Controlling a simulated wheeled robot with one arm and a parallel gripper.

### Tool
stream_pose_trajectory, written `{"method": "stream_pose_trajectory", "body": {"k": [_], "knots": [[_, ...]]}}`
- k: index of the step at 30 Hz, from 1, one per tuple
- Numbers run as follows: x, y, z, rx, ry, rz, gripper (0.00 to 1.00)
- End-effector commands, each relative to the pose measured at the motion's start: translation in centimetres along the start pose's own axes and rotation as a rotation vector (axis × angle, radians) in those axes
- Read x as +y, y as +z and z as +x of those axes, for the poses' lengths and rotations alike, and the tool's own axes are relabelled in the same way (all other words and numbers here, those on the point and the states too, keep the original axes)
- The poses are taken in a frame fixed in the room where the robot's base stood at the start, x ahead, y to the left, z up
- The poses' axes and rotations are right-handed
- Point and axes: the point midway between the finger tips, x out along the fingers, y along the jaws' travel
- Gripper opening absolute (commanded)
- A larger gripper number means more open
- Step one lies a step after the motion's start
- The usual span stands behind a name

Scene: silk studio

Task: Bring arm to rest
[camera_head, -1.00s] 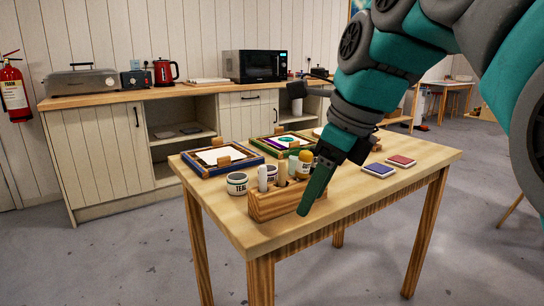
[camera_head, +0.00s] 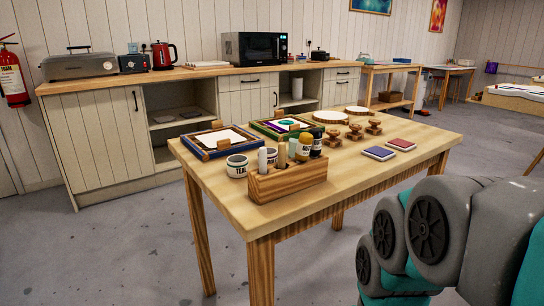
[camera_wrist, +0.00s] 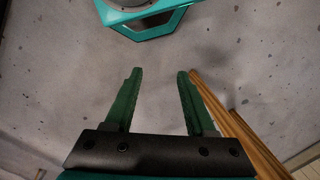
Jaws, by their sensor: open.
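My gripper (camera_wrist: 158,100) shows in the wrist view with its two green fingers spread apart and nothing between them. It points down at the grey floor (camera_wrist: 60,70). My gripper is out of the head view, where only my arm's folded grey and teal links show at the lower right, clear of the table. The wooden table (camera_head: 365,180) stands in the middle of the head view. A wooden leg (camera_wrist: 238,120) runs just right of the fingers in the wrist view.
A counter (camera_head: 110,140) with a microwave (camera_head: 255,57) stands behind. Floor is clear at the front left.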

Motion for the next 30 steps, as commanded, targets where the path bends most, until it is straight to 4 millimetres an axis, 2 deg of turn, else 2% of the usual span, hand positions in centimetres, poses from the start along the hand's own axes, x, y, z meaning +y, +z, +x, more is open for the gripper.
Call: {"method": "stream_pose_trajectory", "body": {"k": [1,3,8,30], "knots": [[0.8,1.0,1.3,-0.017,0.017,-0.077,0.55],[1.7,2.0,2.7,-0.034,0.034,-0.182,0.55],[2.8,3.3,4.5,-0.053,0.052,-0.322,0.55],[2.9,3.4,4.7,-0.055,0.054,-0.342,0.55]]}}
